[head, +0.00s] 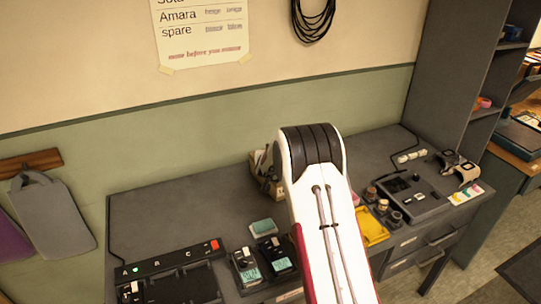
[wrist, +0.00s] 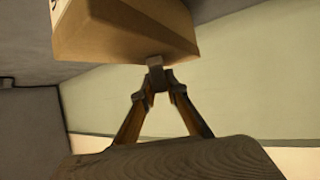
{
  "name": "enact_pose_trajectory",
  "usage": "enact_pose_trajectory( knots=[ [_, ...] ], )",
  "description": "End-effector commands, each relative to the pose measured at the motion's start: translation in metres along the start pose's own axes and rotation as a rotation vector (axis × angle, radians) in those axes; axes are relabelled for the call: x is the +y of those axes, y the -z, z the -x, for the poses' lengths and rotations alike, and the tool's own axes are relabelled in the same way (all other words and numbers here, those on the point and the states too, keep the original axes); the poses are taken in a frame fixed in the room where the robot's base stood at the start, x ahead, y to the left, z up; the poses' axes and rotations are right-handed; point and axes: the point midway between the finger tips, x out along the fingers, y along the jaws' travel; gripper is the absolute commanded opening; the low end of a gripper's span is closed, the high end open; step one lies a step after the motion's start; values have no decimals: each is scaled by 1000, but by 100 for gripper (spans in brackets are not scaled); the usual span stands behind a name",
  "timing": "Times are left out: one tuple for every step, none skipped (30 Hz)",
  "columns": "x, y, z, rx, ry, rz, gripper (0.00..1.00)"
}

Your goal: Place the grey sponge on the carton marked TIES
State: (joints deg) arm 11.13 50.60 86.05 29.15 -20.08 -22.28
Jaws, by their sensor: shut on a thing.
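My gripper (wrist: 156,80) shows in the wrist view, its two fingers closing together at the tips. A small grey block, apparently the grey sponge (wrist: 155,61), is between the tips and is seen nearly end-on. A brown carton (wrist: 125,35) lies just beyond it, and the sponge overlaps its lower edge in the picture. I cannot tell whether they touch. Only a scrap of dark marking shows on the carton, too little to read. In the head view my arm hides the gripper and sponge; part of a carton (head: 259,178) shows left of the arm.
The grey bench (head: 170,208) runs along the wall. A teal-topped block (head: 262,226) and small meters (head: 246,267) stand left of my arm. A yellow tray (head: 371,230), jars (head: 388,208) and a control box (head: 412,197) stand right of it. The back-left bench is clear.

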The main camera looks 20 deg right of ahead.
Motion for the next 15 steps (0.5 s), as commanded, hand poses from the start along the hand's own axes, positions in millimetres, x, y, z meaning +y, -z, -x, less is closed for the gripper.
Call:
enact_pose_trajectory(
  knots=[
    [0,-1,-1,0,0,0,0],
    [0,-2,-1,0,0,0,0],
    [0,-2,-1,0,0,0,18],
    [0,-2,-1,0,0,0,26],
    [0,-2,-1,0,0,0,29],
    [0,-2,-1,0,0,0,29],
    [0,-2,-1,0,0,0,29],
    [0,-2,-1,0,0,0,29],
    [0,-2,-1,0,0,0,29],
    [0,-2,-1,0,0,0,29],
    [0,-2,-1,0,0,0,29],
    [0,-2,-1,0,0,0,29],
    [0,-2,-1,0,0,0,29],
    [0,-2,-1,0,0,0,29],
    [0,-1,-1,0,0,0,29]
  ],
)
